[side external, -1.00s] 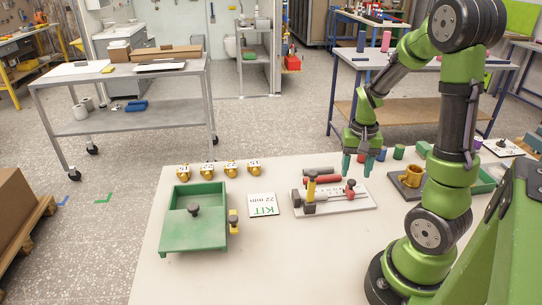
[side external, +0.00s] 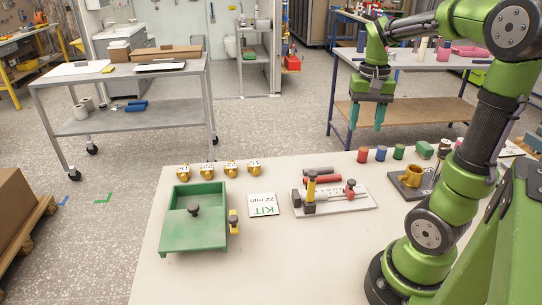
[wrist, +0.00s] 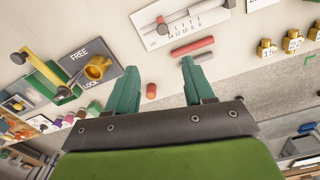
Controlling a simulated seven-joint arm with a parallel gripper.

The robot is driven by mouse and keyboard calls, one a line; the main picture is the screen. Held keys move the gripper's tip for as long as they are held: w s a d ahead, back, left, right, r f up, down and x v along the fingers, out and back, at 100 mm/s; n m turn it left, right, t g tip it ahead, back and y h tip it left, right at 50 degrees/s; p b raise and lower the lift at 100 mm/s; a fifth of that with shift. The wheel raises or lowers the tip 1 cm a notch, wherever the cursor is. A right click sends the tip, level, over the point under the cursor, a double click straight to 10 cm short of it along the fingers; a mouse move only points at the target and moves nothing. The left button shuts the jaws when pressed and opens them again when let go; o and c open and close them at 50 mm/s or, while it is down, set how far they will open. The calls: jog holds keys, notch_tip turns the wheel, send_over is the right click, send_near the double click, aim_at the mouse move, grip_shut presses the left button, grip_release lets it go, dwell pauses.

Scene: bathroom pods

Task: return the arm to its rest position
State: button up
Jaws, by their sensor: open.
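My gripper (side external: 366,126) is raised above the far edge of the white worktable (side external: 270,271), toward the right in the side view. Its two teal fingers point down, apart, with nothing between them. In the wrist view my gripper (wrist: 160,68) shows the same open fingers, with the table in front of them. A red cylinder (side external: 363,155) stands on the table below the gripper, apart from it. It also shows in the wrist view (wrist: 151,90).
Blue (side external: 381,154) and green (side external: 399,152) cylinders stand beside the red one. A gauge board (side external: 350,201), a KIT card (side external: 262,205), a green box (side external: 184,238) and several brass fittings (side external: 207,171) lie left. A brass piece (side external: 411,177) sits on a dark plate, right.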

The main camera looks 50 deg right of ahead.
jog(key=w+a+r+n+t+y, duration=0.1)
jog(key=a+n+t, duration=0.6)
jog(key=a, duration=1.6)
jog(key=shift+w+a+r+n+y, duration=0.25)
jog(key=shift+w+n+y, duration=0.05)
jog(key=shift+y, duration=0.2)
